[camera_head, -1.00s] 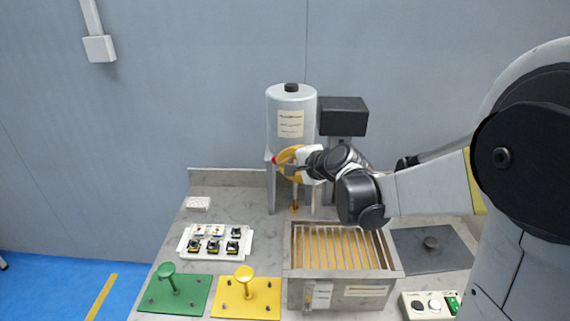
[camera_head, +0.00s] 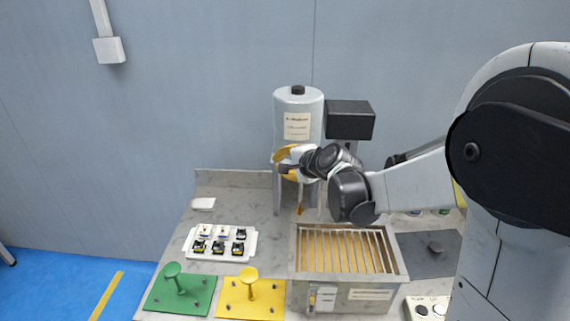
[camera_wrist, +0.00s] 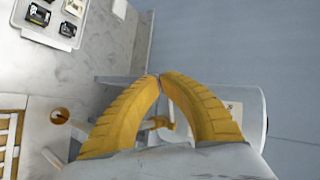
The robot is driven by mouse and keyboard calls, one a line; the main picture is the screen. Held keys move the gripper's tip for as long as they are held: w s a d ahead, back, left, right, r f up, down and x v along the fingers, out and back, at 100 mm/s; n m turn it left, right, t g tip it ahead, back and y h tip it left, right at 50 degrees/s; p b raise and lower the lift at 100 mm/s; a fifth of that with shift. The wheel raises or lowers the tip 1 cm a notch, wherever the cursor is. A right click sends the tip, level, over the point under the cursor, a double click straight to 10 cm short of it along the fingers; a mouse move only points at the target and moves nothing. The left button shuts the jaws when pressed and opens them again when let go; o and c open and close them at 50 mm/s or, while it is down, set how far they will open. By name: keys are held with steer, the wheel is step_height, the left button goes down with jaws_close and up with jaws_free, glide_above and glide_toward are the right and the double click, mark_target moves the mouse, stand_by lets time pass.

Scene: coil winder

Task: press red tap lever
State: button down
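The grey tank (camera_head: 298,105) with a paper label stands on legs at the back of the bench. It also shows in the wrist view (camera_wrist: 250,95). My gripper (camera_head: 276,157) is in front of the tank's lower part. In the wrist view, its yellow fingers (camera_wrist: 159,77) curve together and their tips meet, with nothing seen held between them. A brass-coloured tap part (camera_wrist: 157,123) shows behind the fingers. A spout with an orange tip (camera_head: 299,210) hangs below the tank. No red lever can be made out now; my gripper may hide it.
A slatted metal box (camera_head: 350,294) stands in front of the tank. A white tray (camera_head: 252,246) of small parts, a green plate (camera_head: 160,303) and a yellow plate (camera_head: 235,304) with knobs lie left. A dark box (camera_head: 350,119) is right of the tank.

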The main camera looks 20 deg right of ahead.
steer(key=shift+w+a, duration=0.25)
steer(key=shift+w, duration=0.25)
steer(key=shift+w+a, duration=0.2)
steer(key=shift+w, duration=0.25)
steer(key=shift+w+a, duration=0.2)
steer(key=shift+w, duration=0.9)
steer(key=shift+p, duration=0.3)
